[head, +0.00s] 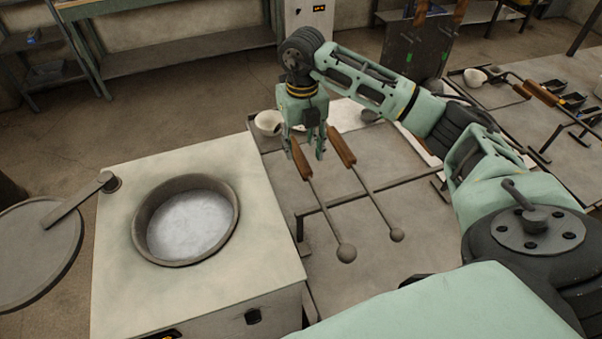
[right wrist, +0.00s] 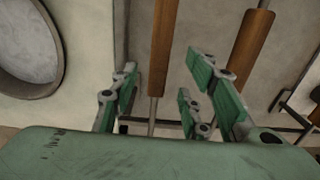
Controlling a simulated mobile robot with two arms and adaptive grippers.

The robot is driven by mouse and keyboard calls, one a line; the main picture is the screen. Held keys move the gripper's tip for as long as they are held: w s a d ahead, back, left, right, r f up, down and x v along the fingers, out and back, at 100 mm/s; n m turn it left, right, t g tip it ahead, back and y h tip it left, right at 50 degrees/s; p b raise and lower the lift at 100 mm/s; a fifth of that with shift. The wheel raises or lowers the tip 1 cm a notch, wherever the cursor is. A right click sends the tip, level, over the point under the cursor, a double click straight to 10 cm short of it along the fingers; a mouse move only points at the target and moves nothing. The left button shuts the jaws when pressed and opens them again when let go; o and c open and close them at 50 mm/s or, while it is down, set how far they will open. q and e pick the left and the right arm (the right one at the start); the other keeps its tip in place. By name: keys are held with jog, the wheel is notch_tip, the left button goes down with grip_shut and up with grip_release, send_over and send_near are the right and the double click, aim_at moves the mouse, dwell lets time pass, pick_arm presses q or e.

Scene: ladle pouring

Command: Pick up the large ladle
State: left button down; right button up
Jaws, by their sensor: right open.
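Two ladles with brown wooden handles and thin grey shafts lie side by side on the grey table. The large ladle (head: 346,252) is the left one, with the bigger round head; the smaller ladle (head: 397,235) is to its right. My right gripper (head: 306,152) is open, pointing down at the handle end of the large ladle. In the right wrist view the large ladle's handle (right wrist: 162,50) shows in the gap between the spread fingers, and the smaller ladle's handle (right wrist: 248,50) is to the right. I cannot tell the height above the handle. My left gripper is not in view.
A furnace block with a round opening (head: 190,222) of silvery material stands left of the table, its lid (head: 40,245) swung aside. A white bowl (head: 268,122) sits at the table's back left corner. More tools lie on the right-hand table (head: 520,128).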

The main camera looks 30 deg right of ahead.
aim_at(302, 159)
jog(key=shift+s+f+p, duration=0.15)
jog(key=shift+f+p, duration=0.35)
jog(key=shift+f, duration=0.35)
notch_tip(302, 159, down, 4)
jog(key=shift+a+r+p, duration=0.1)
jog(key=shift+r+p, duration=0.05)
jog(key=shift+p, duration=0.7)
jog(key=shift+f, duration=0.45)
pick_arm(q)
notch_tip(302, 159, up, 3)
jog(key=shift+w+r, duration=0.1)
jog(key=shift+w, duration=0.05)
pick_arm(e)
jog(key=shift+c, duration=0.2)
jog(key=shift+c, duration=0.8)
grip_shut()
